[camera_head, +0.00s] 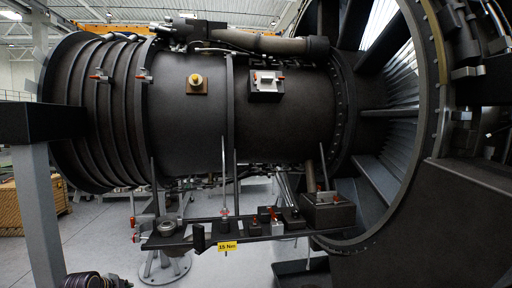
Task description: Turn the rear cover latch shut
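A dark turbofan engine casing (190,130) fills the middle of the head view. Two small red-handled fittings, (98,76) and (143,76), sit on the ribbed left end of the casing. A silver latch-like fitting (265,80) sits on a dark box on the upper right of the casing. A brass knob (196,80) on a square plate is to its left. I cannot tell which of these is the rear cover latch, nor whether it is open or shut. Neither of my grippers can be made out in this view.
A dark shelf (190,237) with a yellow "15 Nm" tag (228,246) runs below the casing and carries several small fittings. A grey post (38,215) stands at left. The large fan ring (435,110) blocks the right. A dark ribbed object (95,281) shows at lower left.

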